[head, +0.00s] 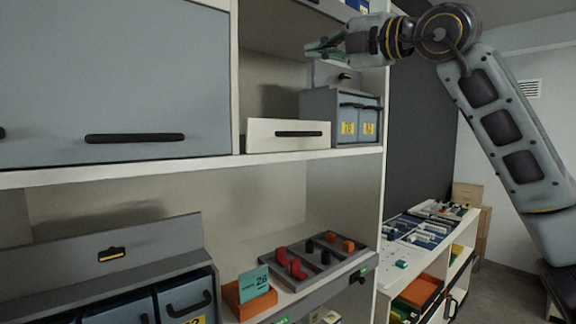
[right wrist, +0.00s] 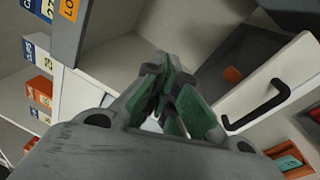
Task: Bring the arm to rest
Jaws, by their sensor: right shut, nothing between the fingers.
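My right gripper (head: 322,47) is raised in front of the shelf unit at the upper middle of the head view, its arm coming in from the right. Its green-padded fingers are closed together with nothing between them. In the right wrist view the fingertips (right wrist: 166,75) meet in front of a shelf compartment. The gripper points left, above the grey bin (head: 318,103) on the upper shelf. I cannot tell whether it touches the shelf edge. My left gripper is out of view.
A white drawer front (head: 262,135) sits beside the bin. Below, a grey tray (head: 325,285) holds red, black and orange pieces beside a teal card (head: 254,282). A large grey cabinet door (head: 110,80) fills the upper left. A low white bench (head: 400,272) stands at right.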

